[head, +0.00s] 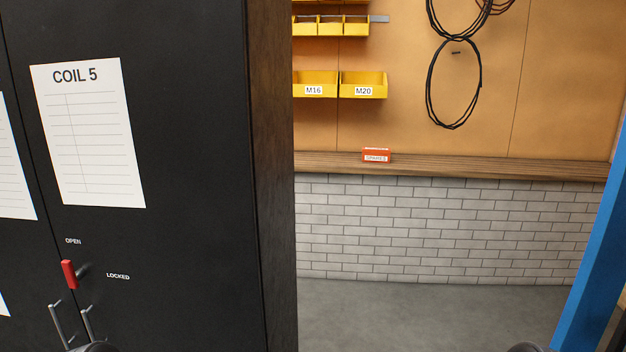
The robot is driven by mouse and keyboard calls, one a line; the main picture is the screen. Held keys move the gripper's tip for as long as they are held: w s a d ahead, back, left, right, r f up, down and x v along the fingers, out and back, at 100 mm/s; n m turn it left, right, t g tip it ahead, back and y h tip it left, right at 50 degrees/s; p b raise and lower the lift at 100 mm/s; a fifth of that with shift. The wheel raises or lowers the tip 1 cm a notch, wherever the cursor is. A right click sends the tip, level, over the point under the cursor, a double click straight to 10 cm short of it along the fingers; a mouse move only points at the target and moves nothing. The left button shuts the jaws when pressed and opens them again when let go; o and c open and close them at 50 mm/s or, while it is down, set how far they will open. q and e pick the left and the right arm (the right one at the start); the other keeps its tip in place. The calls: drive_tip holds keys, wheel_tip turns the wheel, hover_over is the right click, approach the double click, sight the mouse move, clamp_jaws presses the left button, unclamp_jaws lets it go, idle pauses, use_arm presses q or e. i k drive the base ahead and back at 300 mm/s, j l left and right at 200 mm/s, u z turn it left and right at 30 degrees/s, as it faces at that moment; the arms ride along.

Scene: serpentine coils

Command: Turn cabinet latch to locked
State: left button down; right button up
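A tall black cabinet (190,150) fills the left of the head view. Its red latch handle (69,274) stands nearly upright on the door front, with a grey part or shadow just to its right. The OPEN label (73,241) is directly above the handle. The LOCKED label (118,276) is to its right. The handle lines up with OPEN. Two grey bar door handles (56,323) are below the latch. Dark rounded parts, apparently of my arms, show at the bottom edge left and right. Neither gripper's fingers are visible.
A COIL 5 sheet (90,135) is on the cabinet door. Right of the cabinet, a wooden shelf (450,167) holds a red SPARES box (377,155) below yellow bins (363,85) and hanging black cable coils (453,85). A blue post (597,265) stands right. The grey floor (420,315) between looks clear.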

sight(72, 276)
drive_tip(key=u, duration=1.3)
